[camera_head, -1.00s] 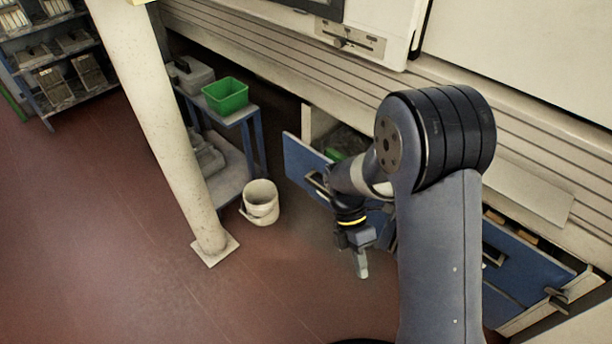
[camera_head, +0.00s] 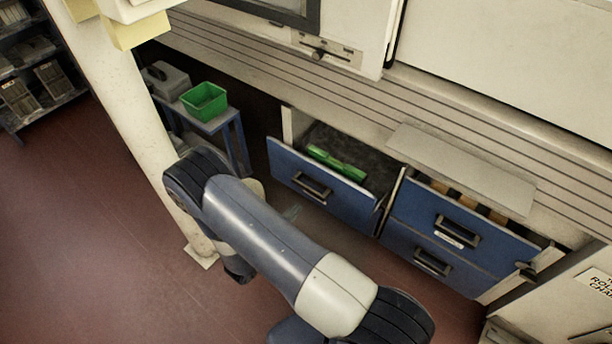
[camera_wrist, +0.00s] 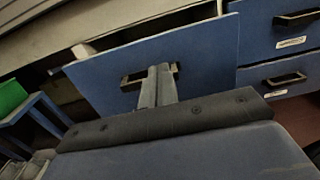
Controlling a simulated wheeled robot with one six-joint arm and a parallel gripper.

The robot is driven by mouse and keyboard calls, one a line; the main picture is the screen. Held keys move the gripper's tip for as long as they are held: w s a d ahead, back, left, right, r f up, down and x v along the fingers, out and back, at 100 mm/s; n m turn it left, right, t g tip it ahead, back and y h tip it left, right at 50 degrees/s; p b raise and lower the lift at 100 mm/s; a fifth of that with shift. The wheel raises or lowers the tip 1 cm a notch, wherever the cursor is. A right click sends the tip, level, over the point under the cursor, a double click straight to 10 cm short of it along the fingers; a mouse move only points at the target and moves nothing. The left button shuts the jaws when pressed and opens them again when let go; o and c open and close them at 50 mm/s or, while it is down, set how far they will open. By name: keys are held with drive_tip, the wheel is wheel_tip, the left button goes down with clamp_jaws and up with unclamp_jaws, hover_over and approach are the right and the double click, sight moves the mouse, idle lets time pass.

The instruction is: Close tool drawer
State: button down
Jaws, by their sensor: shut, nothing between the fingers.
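In the head view, a blue-fronted drawer (camera_head: 318,181) on the left of the bench stands pulled out, with a green tool (camera_head: 336,162) inside. Its dark handle (camera_head: 312,186) is on the front. In the wrist view, this drawer front (camera_wrist: 200,55) fills the middle. My gripper (camera_wrist: 158,72) is shut and empty, its fingertips overlapping the drawer handle (camera_wrist: 130,80) in the picture. I cannot tell whether they touch it. In the head view my arm hides most of the gripper.
To the right, an upper blue drawer (camera_head: 462,228) is also out, holding brown items, above a lower drawer (camera_head: 428,264). A blue side table (camera_head: 222,122) with a green bin (camera_head: 204,101) stands left. A pale column (camera_head: 140,130) rises beside my arm.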

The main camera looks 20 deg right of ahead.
sight(328, 174)
drive_tip(key=x, duration=1.4)
drive_tip(key=b+x, duration=0.6)
drive_tip(key=x, duration=0.7)
drive_tip(key=shift+w+d, duration=0.15)
drive_tip(key=shift+d, duration=0.05)
drive_tip(key=shift+r, duration=0.15)
